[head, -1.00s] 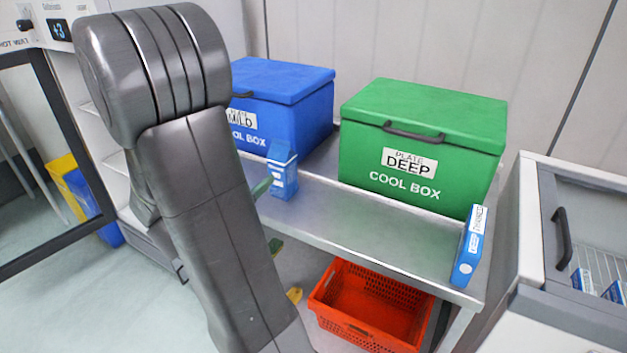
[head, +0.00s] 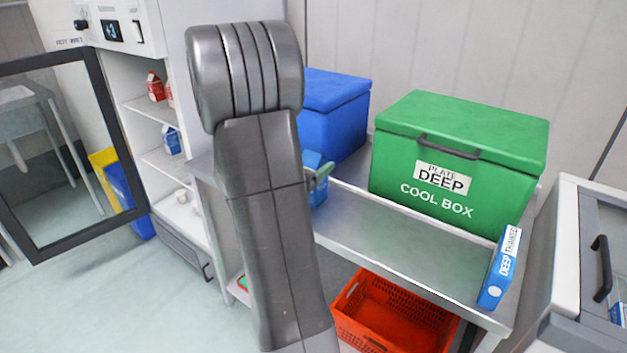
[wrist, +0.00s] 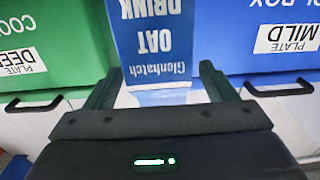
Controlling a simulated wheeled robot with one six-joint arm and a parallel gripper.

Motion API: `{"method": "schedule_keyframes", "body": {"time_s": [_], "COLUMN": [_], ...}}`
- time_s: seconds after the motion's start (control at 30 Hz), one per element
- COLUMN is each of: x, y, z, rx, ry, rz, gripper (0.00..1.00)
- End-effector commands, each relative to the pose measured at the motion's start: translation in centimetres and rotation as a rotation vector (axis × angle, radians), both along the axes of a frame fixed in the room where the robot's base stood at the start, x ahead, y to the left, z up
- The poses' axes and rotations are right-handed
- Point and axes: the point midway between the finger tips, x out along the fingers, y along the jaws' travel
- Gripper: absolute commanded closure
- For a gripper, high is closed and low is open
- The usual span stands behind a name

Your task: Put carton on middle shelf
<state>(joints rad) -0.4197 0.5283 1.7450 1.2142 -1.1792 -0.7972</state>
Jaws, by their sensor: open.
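A blue and white oat drink carton (head: 318,188) stands on the steel table (head: 400,255) in front of the blue cool box, partly hidden by my arm in the head view. In the wrist view the carton (wrist: 155,50) appears upside down. My gripper (wrist: 160,72) is open, with one finger on each side of the carton; I cannot tell whether they touch it. A green finger (head: 322,174) shows in front of the carton in the head view. The open cabinet at left has a middle shelf (head: 175,162) holding a blue and white carton (head: 171,140).
Red cartons (head: 155,86) are on the upper shelf, small white items (head: 182,196) lower down. The glass door (head: 100,120) stands open.

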Motion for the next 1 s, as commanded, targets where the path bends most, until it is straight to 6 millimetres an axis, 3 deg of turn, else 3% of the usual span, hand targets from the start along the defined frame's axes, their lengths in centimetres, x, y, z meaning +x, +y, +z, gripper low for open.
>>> {"method": "schedule_keyframes", "body": {"time_s": [0.2, 0.47, 0.87, 1.0], "x": [2.3, 2.5, 2.5, 2.5], "y": [-1.7, -1.8, -1.8, -1.8], "z": [0.0, 0.0, 0.0, 0.1], "rx": [0.0, 0.001, 0.0, 0.0], "ry": [-0.001, -0.001, 0.0, -0.002], "rz": [-0.003, 0.0, 0.0, 0.0], "gripper": [0.22, 0.22, 0.96, 1.0]}}
